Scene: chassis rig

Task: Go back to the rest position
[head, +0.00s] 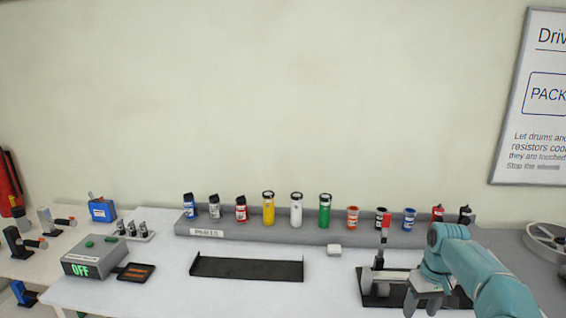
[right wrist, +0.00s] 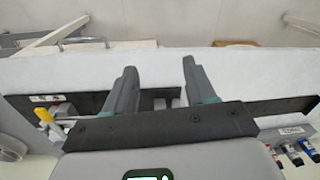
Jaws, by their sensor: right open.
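My right gripper (head: 422,303) is at the lower right of the head view, on the teal arm that comes in from the lower right corner. It is in front of a black fixture (head: 370,293) with a red-topped upright handle (head: 386,225), and partly covers it. In the right wrist view the two dark fingers of my right gripper (right wrist: 162,80) stand apart with nothing between them. I cannot tell whether the gripper touches the fixture. My left gripper is not in view.
A grey rack (head: 290,234) with several coloured bottles stands at the back of the white table. A black tray (head: 247,268) lies in front of it. A grey box reading OFF (head: 90,256) stands at the left. A round grey part (head: 545,240) is at the right. The table's middle front is clear.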

